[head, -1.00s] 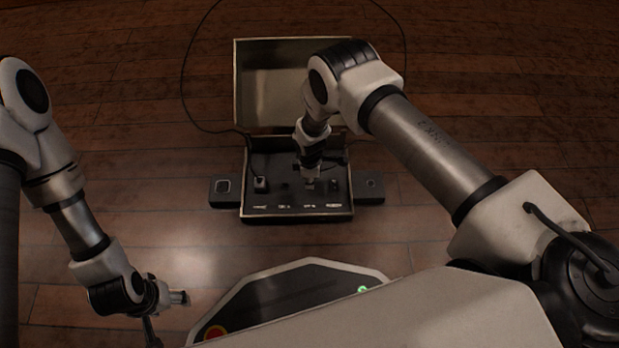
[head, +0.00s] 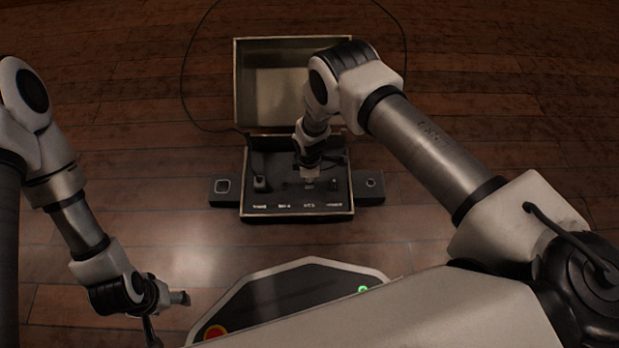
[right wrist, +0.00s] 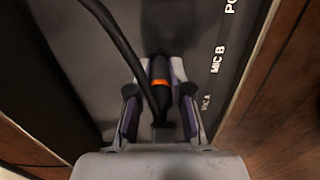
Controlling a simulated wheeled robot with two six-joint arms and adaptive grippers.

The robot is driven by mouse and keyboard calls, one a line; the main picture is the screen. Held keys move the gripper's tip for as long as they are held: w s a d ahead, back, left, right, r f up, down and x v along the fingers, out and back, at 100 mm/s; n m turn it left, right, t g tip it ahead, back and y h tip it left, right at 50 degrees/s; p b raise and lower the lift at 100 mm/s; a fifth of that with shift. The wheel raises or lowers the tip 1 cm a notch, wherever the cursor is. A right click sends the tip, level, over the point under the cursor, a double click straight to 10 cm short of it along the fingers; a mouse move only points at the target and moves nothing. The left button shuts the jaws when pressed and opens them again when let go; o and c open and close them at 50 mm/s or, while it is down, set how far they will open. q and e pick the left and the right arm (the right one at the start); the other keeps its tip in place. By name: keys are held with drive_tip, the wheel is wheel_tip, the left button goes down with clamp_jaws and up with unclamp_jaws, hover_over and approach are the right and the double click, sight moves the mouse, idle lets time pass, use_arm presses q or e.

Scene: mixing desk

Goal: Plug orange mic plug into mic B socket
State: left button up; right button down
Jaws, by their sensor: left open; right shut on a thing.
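The orange mic plug (right wrist: 160,83) is a black plug with an orange band, with a black cable running from it. My right gripper (right wrist: 161,95) is shut on it, close over the panel of the open case. In the head view my right gripper (head: 308,180) is over the panel, between a black plug at the left and a small upright part at the right. The MIC B label (right wrist: 217,60) shows beside the plug in the right wrist view. The socket is hidden, so I cannot tell how far the plug is in. My left gripper (head: 168,316) is open and empty, away from the case.
The case (head: 243,205) lies open on the wooden floor (head: 470,120), its lid (head: 285,85) raised behind. Another black plug (head: 260,184) stands upright at the panel's left. Small dark boxes flank the case, left (head: 222,187) and right (head: 371,184). A cable loops behind the lid.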

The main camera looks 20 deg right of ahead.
drive_tip(key=shift+f+b, duration=0.35)
drive_tip(key=shift+f, duration=0.1)
drive_tip(key=c, duration=1)
unclamp_jaws()
drive_tip(key=shift+r, duration=0.1)
wheel_tip(320, 180, up, 12)
drive_tip(key=shift+f, duration=0.1)
